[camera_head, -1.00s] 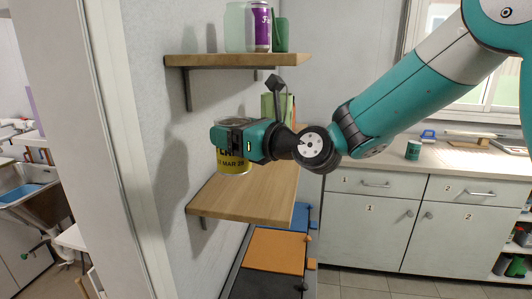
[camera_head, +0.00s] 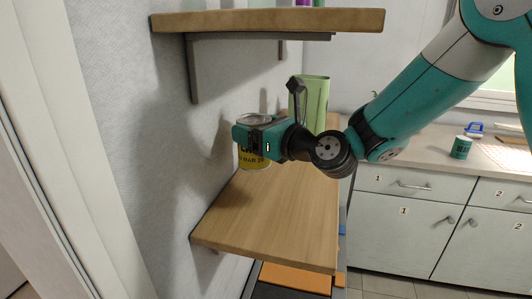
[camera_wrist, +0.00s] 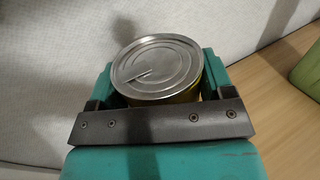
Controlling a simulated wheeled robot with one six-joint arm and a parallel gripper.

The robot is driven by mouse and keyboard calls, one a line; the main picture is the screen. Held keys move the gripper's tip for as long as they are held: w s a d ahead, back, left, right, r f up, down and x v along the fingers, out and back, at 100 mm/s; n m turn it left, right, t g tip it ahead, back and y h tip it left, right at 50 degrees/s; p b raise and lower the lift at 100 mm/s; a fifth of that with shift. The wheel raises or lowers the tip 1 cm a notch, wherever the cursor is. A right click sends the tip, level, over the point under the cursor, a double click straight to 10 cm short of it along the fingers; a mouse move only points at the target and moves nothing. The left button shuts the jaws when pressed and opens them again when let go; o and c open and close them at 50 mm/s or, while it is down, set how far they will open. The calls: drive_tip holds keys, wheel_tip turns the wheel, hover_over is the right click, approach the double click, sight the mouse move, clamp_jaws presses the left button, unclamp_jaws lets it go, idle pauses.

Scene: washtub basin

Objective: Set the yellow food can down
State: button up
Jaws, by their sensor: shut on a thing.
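The yellow food can (camera_head: 254,160) has dark lettering on its side and a silver ring-pull lid. My gripper (camera_head: 258,130) is shut on it and holds it upright. In the wrist view the can's lid (camera_wrist: 157,68) shows between the teal jaws of my gripper (camera_wrist: 157,85). The can is over the wooden lower shelf (camera_head: 275,215), near the wall. Whether its base touches the shelf is hard to tell. The gripper hides much of the can's side.
A green container (camera_head: 312,97) stands behind my gripper towards the back of the lower shelf. An upper wooden shelf (camera_head: 270,20) with dark brackets is above. The front part of the lower shelf is bare. Cabinets (camera_head: 410,215) with a counter stand to the right.

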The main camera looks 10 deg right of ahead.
drive_tip(key=shift+d+f+b, duration=0.1)
drive_tip(key=shift+f+b, duration=0.6)
drive_tip(key=shift+f, duration=2.1)
drive_tip(key=shift+f, duration=0.15)
drive_tip(key=o, duration=1.3)
drive_tip(key=shift+r, duration=0.2)
drive_tip(key=b+v, duration=0.5)
drive_tip(key=v, duration=0.6)
drive_tip(key=shift+s+d+f+b, duration=0.15)
drive_tip(key=shift+b, duration=0.15)
drive_tip(key=shift+s+d, duration=0.2)
drive_tip(key=shift+s, duration=0.1)
